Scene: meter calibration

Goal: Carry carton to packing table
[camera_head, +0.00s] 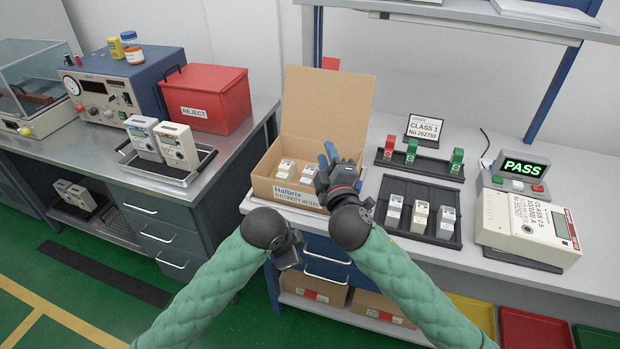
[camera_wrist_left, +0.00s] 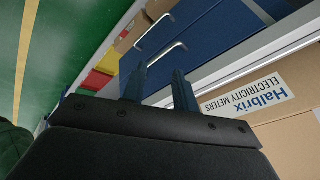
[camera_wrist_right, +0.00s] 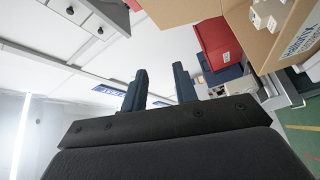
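An open cardboard carton (camera_head: 259,188), lettered Halbrix Electricity Meters, stands on the white packing table (camera_head: 474,241) with its back flap up. Several white meters (camera_head: 309,173) lie inside it. Its labelled front shows in the left wrist view (camera_wrist_left: 296,88). My right gripper (camera_head: 327,158) is over the carton's right side, fingers apart and empty; its fingers also show apart in the right wrist view (camera_wrist_right: 159,88). My left gripper (camera_head: 290,258) is in front of the carton, below the table top; its two fingers are apart and empty in the left wrist view (camera_wrist_left: 160,85). I cannot tell whether either touches the carton.
A tray (camera_head: 413,207) with three meters sits right of the carton. Beyond are a stamp rack (camera_head: 421,160), a PASS display (camera_head: 516,171) and a beige tester (camera_head: 527,226). A red REJECT box (camera_head: 207,97) and a meter tray (camera_head: 166,171) occupy the left bench.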

